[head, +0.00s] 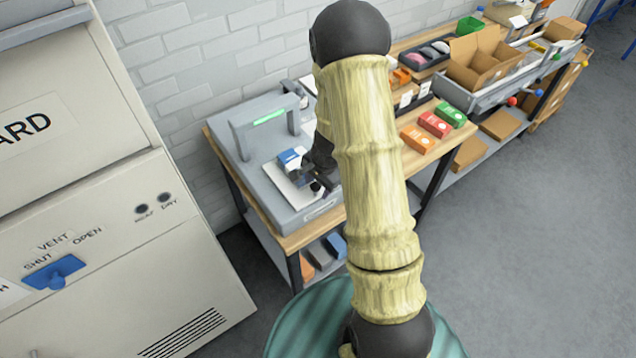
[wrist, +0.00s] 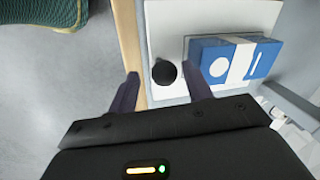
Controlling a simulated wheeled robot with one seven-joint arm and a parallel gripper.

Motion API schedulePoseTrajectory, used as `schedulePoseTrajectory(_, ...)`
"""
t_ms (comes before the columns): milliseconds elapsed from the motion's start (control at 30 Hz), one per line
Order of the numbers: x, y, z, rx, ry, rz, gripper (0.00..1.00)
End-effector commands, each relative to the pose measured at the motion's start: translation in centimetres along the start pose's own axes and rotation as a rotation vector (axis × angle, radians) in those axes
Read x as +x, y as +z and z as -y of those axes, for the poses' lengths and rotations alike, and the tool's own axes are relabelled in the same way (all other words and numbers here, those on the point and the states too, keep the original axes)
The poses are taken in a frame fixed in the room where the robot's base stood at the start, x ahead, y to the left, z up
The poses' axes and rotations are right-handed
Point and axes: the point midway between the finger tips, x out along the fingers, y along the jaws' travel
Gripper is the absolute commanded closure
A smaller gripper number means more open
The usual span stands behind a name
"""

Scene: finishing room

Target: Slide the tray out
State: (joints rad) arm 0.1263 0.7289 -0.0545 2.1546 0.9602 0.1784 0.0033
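The white tray (head: 283,181) lies flat in the grey machine (head: 247,133) on the bench and carries a blue box with a white band (head: 290,157). In the wrist view, the tray (wrist: 166,25) has a round black knob (wrist: 164,73) near its edge, and the blue box (wrist: 208,60) lies beside the knob. My gripper (wrist: 160,80) is open, with one dark finger on each side of the knob. Gaps show between the knob and both fingers, and I cannot tell whether the fingers reach down to its height. In the head view, my gripper (head: 312,186) hides part of the tray.
The machine's arch (head: 240,142) with a green light stands behind the tray. Orange, red and green boxes (head: 434,124) lie on the bench to the right. A large beige cabinet (head: 80,200) stands at the left. Bare floor (head: 520,240) shows at the right.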

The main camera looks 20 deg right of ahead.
Motion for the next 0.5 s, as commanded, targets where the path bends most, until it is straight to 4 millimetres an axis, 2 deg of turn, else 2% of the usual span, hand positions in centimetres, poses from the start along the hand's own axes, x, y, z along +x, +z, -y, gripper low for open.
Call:
schedulePoseTrajectory(267, -0.6, -0.1, 0.1, 0.000, -0.003, 0.000, 0.50)
schedulePoseTrajectory(500, -4.1, -0.1, 0.2, -0.001, -0.005, -0.002, 0.50)
